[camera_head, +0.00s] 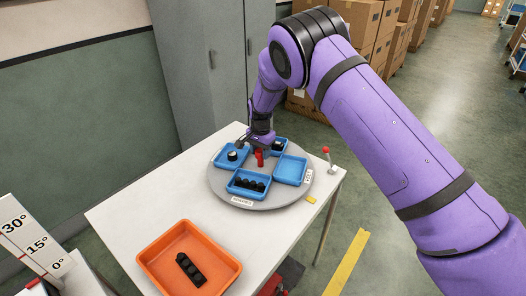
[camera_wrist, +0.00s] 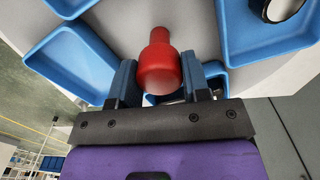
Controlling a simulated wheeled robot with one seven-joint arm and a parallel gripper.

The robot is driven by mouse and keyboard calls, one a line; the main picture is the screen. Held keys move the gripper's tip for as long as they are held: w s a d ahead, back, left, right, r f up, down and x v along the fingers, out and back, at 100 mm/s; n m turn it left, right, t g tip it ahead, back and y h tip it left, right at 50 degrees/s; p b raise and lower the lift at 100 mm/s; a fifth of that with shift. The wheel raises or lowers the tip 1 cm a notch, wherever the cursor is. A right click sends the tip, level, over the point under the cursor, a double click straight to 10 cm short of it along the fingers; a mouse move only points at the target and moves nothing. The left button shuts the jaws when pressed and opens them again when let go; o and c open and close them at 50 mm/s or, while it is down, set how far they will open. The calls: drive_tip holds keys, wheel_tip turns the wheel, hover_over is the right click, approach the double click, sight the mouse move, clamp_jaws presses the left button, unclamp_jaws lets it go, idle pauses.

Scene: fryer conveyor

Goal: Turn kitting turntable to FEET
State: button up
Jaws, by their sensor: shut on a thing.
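The round grey turntable (camera_head: 218,183) sits on the white table and carries blue trays around a red centre knob (camera_head: 259,158). The front tray (camera_head: 234,190) holds several black parts, the left tray (camera_head: 219,157) a round black-and-white part, and the back tray (camera_head: 284,142) dark parts. The right tray (camera_head: 291,170) looks empty. White labels sit on the rim at front (camera_head: 242,202) and right (camera_head: 308,176); their text is too small to read surely. My gripper (camera_head: 261,146) is over the centre, its blue fingers shut on the red knob (camera_wrist: 158,65) in the wrist view.
An orange tray (camera_head: 151,259) with a black part stands at the table's front left. A red-tipped lever (camera_head: 327,152) stands at the right corner. A yellow mark (camera_head: 311,199) lies beside the turntable. Grey cabinets (camera_head: 200,70) and cardboard boxes (camera_head: 365,20) are behind.

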drive_tip(key=shift+m, duration=2)
drive_tip(key=o, duration=1.3)
drive_tip(key=shift+r, duration=0.15)
wheel_tip(320, 180, up, 11)
drive_tip(key=shift+f, duration=0.2)
drive_tip(key=shift+d+r, duration=0.1)
